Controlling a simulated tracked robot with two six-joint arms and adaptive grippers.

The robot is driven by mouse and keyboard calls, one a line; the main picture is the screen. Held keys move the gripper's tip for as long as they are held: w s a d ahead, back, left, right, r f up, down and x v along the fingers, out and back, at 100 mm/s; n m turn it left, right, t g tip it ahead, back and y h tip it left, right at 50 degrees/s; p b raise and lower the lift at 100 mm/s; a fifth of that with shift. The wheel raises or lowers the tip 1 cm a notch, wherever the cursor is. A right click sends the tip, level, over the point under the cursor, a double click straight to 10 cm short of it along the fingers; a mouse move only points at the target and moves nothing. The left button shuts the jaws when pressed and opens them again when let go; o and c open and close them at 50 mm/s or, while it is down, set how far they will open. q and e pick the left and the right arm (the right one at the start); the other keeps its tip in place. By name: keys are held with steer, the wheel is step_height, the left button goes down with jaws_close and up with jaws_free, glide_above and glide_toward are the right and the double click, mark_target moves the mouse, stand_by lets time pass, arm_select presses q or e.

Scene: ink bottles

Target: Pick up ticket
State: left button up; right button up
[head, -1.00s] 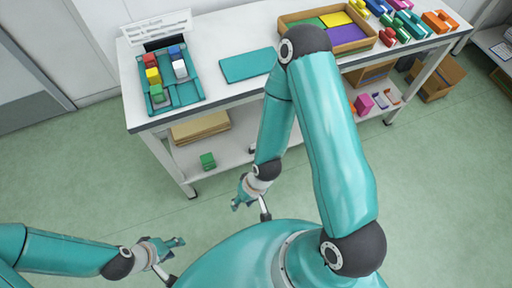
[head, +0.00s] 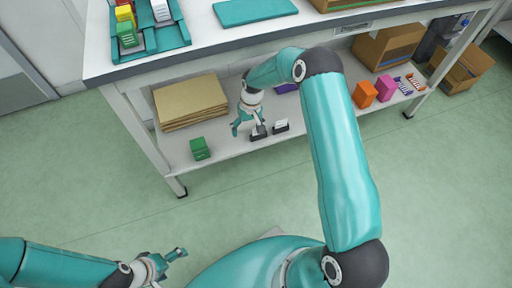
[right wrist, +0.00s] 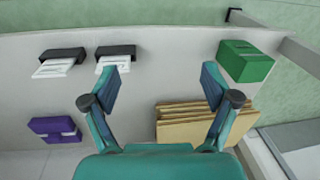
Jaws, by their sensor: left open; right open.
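Two white tickets stick out of small black holders on the lower shelf. In the head view, one ticket (head: 258,129) is beside my right gripper (head: 248,125) and the other ticket (head: 281,123) is just to its right. In the right wrist view, one ticket (right wrist: 113,63) lies just beyond the left fingertip and the other ticket (right wrist: 54,68) is farther left. My right gripper (right wrist: 160,75) is open, with nothing between its fingers. My left gripper (head: 174,260) is open and empty over the floor at lower left, away from the shelf.
A green box (head: 200,149) and a stack of brown folders (head: 190,103) are on the lower shelf left of my right gripper. A purple item (right wrist: 54,130) lies nearby. Orange (head: 365,94) and pink boxes (head: 387,89) stand farther right. The white tabletop (head: 205,35) overhangs the shelf.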

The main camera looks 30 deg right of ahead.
steer(key=shift+m+h, duration=0.4)
steer(key=shift+h, duration=0.3)
steer(key=w+d+b, duration=0.1)
steer(key=d, duration=0.1)
steer(key=w+d+f+b, duration=0.1)
steer(key=d, duration=0.1)
steer(key=w+d+f+b, duration=0.1)
steer(key=d+b, duration=0.1)
steer(key=d, duration=0.1)
step_height(320, 180, down, 7)
steer(key=b, duration=0.3)
arm_select(q)
step_height(320, 180, down, 9)
steer(key=shift+f, duration=0.2)
arm_select(e)
steer(key=c, duration=0.9)
